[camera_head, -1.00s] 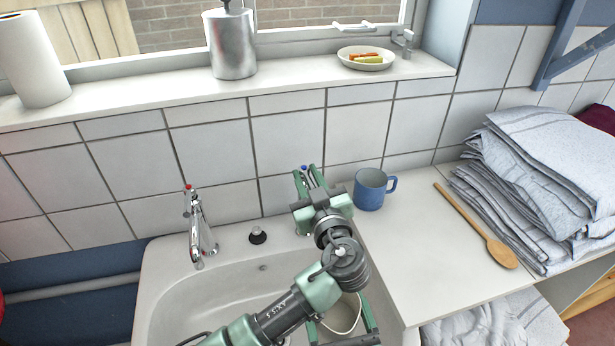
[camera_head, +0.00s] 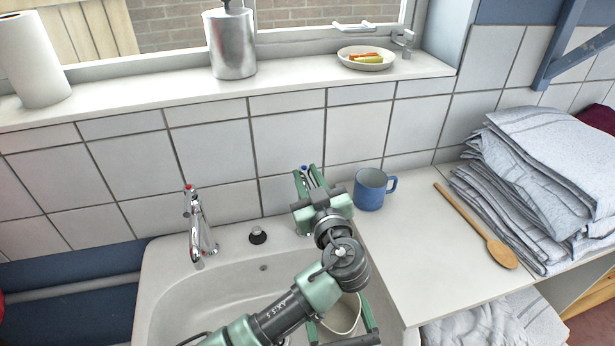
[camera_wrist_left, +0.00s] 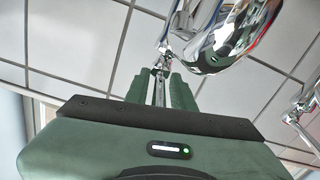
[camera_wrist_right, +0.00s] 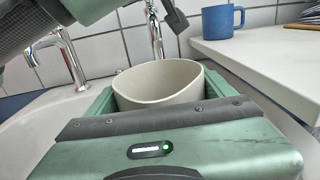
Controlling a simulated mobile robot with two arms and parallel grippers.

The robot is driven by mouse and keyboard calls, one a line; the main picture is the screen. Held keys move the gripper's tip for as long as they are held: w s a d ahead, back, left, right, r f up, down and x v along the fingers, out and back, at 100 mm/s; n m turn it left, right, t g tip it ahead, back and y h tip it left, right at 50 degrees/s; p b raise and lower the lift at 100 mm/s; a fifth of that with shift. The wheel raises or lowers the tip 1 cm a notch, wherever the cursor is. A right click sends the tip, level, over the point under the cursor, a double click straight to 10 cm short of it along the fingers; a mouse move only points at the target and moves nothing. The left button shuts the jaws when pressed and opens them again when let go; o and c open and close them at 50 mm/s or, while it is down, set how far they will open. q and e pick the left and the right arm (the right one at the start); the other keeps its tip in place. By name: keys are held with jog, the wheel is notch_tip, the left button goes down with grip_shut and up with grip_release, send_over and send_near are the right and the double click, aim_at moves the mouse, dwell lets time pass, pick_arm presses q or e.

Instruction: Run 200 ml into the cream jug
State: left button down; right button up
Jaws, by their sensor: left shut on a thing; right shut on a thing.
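The cream-coloured jug (camera_head: 345,316) is low in the head view, over the sink and partly hidden by my left arm. My right gripper (camera_head: 341,328) is shut on it, one finger on each side. In the right wrist view the jug (camera_wrist_right: 160,82) is upright, with a chrome tap (camera_wrist_right: 153,30) rising behind it. My left gripper (camera_head: 309,178) is shut at the top of the blue-marked tap, whose body my arm mostly hides. In the left wrist view its fingertips (camera_wrist_left: 161,76) meet at chrome tap parts beside the large spout (camera_wrist_left: 240,38). I cannot make out any water or the jug's fill level.
A red-marked tap (camera_head: 197,228) stands at the left of the sink (camera_head: 165,290). A black plug (camera_head: 257,235) lies on the sink's back ledge. A blue mug (camera_head: 369,190), a wooden spoon (camera_head: 480,228) and folded cloths (camera_head: 540,170) occupy the counter at right.

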pick_arm(q)
jog(key=shift+d, duration=0.1)
jog(key=shift+d+n+g+y, duration=0.2)
jog(key=shift+n+g+y, duration=0.4)
jog(key=shift+y, duration=0.6)
jog(key=c, duration=1.5)
grip_release()
jog(key=shift+w, duration=0.1)
jog(key=shift+o, duration=0.2)
jog(key=shift+a, duration=0.1)
